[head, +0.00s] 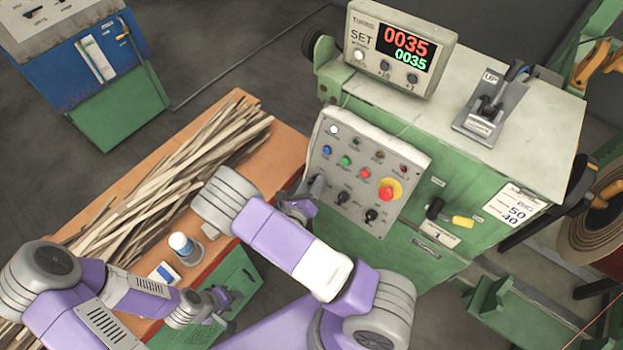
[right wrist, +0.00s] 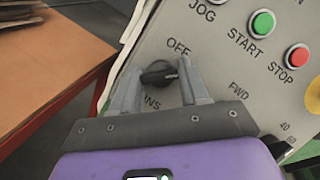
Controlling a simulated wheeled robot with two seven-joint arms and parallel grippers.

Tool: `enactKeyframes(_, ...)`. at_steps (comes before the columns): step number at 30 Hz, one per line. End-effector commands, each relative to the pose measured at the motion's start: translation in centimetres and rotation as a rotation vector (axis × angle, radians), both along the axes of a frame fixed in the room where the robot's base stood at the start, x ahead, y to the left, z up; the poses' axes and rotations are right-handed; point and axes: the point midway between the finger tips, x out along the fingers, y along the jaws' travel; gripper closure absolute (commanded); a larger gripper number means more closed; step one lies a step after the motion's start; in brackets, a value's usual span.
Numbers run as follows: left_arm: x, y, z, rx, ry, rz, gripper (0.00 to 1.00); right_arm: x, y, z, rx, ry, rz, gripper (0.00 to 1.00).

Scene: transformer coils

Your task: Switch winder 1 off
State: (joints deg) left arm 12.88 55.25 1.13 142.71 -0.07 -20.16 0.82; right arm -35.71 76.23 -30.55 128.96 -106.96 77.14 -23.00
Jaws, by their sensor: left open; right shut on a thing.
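The green winder (head: 370,250) stands at the right, with a plate that seems to read 1. Its grey control panel (head: 335,150) carries coloured buttons, a red emergency stop on yellow (head: 387,193) and black rotary knobs. My right gripper (head: 308,195) is at the panel's lower left. In the right wrist view its fingers are shut on a black rotary knob (right wrist: 157,73), just below the word OFF; another label below is partly hidden. I cannot tell exactly which way the knob points. My left gripper (head: 222,300) is open and empty, low beside the orange table.
A display box (head: 400,50) on the winder reads 0035 twice, beside a pedal-like lever (head: 490,105). The orange table (head: 285,150) holds wooden strips (head: 180,170) and a white-capped jar (head: 183,245). A blue-green machine (head: 95,75) stands at the back left.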

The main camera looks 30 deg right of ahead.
Motion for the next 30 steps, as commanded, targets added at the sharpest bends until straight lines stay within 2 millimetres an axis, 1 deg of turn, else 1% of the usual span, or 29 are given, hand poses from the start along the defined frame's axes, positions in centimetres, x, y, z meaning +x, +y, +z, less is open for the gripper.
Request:
enactKeyframes(1, 0.0, 0.0, 1.0, 0.0, 0.0, 0.0, 0.54, -0.2, 0.0, 0.3, -0.015, 0.047, 0.017, 0.86)
enactKeyframes(15, 0.0, 0.0, 6.0, 0.0, 0.0, 0.0, 0.54, -0.3, -0.1, 0.4, -0.17, 0.424, 0.182, 0.86)
enactKeyframes(24, 0.0, 0.0, 8.3, 0.0, 0.0, 0.0, 0.54, -0.3, -0.2, 0.4, -0.245, 0.608, 0.262, 0.86)
enactKeyframes(30, 0.0, 0.0, 9.1, 0.0, 0.0, 0.0, 0.54, -0.3, -0.2, 0.3, -0.276, 0.682, 0.294, 0.86)
